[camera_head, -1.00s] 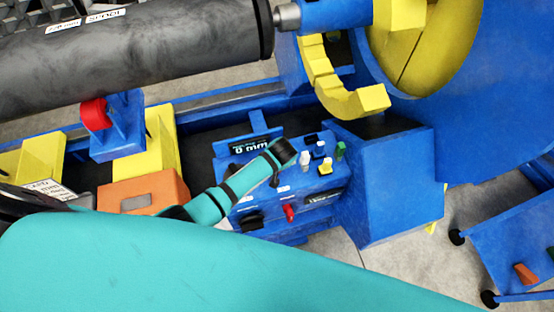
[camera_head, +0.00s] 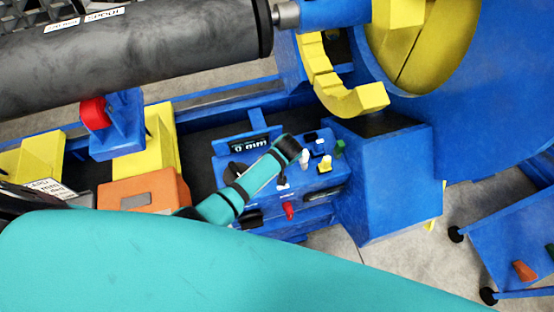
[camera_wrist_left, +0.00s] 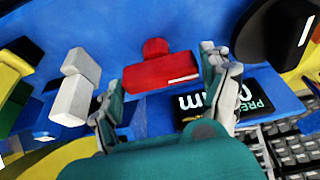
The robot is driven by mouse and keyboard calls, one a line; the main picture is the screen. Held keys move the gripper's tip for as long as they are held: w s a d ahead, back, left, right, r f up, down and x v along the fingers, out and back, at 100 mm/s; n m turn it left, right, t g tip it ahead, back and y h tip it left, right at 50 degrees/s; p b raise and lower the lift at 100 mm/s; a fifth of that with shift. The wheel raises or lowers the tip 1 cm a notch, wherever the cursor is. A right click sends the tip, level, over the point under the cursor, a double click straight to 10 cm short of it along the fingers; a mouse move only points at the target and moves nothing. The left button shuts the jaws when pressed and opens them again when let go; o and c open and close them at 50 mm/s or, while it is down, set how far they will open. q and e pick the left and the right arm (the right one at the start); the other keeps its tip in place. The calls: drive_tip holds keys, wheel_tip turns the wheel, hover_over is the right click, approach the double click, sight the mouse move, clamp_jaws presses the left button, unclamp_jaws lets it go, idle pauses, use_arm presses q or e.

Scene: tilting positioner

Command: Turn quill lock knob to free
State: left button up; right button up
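A blue control panel (camera_head: 325,181) carries a small display reading 0 mm (camera_head: 250,143) and several coloured knobs. A red knob with a bar-shaped grip (camera_wrist_left: 160,72) shows in the left wrist view, between the fingers of my left gripper (camera_wrist_left: 165,97). The fingers are apart, and I see no clear contact with the knob. A red lever (camera_head: 288,210) shows on the panel's front; I cannot tell whether it is the same part. No label naming the quill lock is readable.
White (camera_head: 305,160), yellow (camera_head: 325,164) and green (camera_head: 340,149) knobs stand close together at the panel's right. A white knob (camera_wrist_left: 75,87) is beside the left finger. An orange box (camera_head: 145,191) is left of the panel, and a large grey cylinder (camera_head: 130,55) lies above.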

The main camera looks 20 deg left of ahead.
use_arm(q)
drive_tip(key=o, duration=0.3)
drive_tip(key=v, duration=1.2)
